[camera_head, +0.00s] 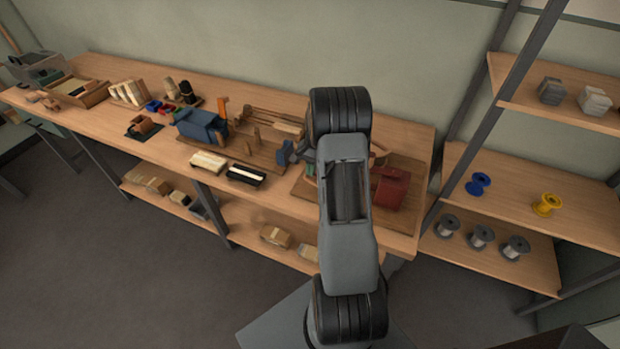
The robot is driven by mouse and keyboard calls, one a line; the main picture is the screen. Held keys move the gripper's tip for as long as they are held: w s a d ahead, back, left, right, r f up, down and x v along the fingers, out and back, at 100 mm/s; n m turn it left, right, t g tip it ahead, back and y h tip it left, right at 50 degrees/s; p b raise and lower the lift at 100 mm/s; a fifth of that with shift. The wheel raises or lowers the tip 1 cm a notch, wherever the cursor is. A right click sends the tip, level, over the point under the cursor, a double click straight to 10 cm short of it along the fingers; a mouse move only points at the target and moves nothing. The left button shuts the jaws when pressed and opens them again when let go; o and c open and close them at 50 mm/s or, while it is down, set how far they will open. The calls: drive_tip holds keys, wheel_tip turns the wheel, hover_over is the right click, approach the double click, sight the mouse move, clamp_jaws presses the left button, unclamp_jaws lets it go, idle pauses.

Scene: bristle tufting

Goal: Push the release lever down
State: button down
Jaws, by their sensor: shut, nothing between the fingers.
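A blue machine (201,125) stands on a wooden board at the middle of the bench. An orange upright piece (222,106) stands at its back right; it looks like a lever, but I cannot tell for sure that it is the release lever. My gripper (297,153) shows only in part, left of my arm and beside a small blue block (285,151). It is shut and empty, to the right of the blue machine and apart from it. My arm hides part of the bench behind it.
A red block-shaped device (390,188) sits on a board right of my arm. A pale brush block (208,162) and a dark tray (246,175) lie near the front edge. Small wooden posts (252,140) stand between the blue machine and my gripper. Shelves with spools (478,184) are at right.

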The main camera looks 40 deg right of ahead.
drive_tip(key=shift+f, duration=0.15)
drive_tip(key=b+x, duration=0.2)
drive_tip(key=x, duration=0.1)
drive_tip(key=shift+w+d+f, duration=0.1)
drive_tip(key=shift+w+d, duration=0.05)
drive_tip(key=shift+d, duration=0.15)
drive_tip(key=shift+r, duration=0.2)
drive_tip(key=shift+w+d+r, duration=0.1)
drive_tip(key=shift+d, duration=0.1)
drive_tip(key=shift+w+d+r+p, duration=0.2)
drive_tip(key=shift+w+d+r, duration=0.1)
drive_tip(key=shift+d, duration=0.3)
drive_tip(key=shift+w+d+r+p, duration=0.15)
drive_tip(key=shift+w+d, duration=0.2)
drive_tip(key=shift+d, duration=0.2)
drive_tip(key=b+v, duration=0.1)
drive_tip(key=v, duration=1.2)
drive_tip(key=shift+d+r, duration=0.15)
drive_tip(key=shift+r, duration=0.25)
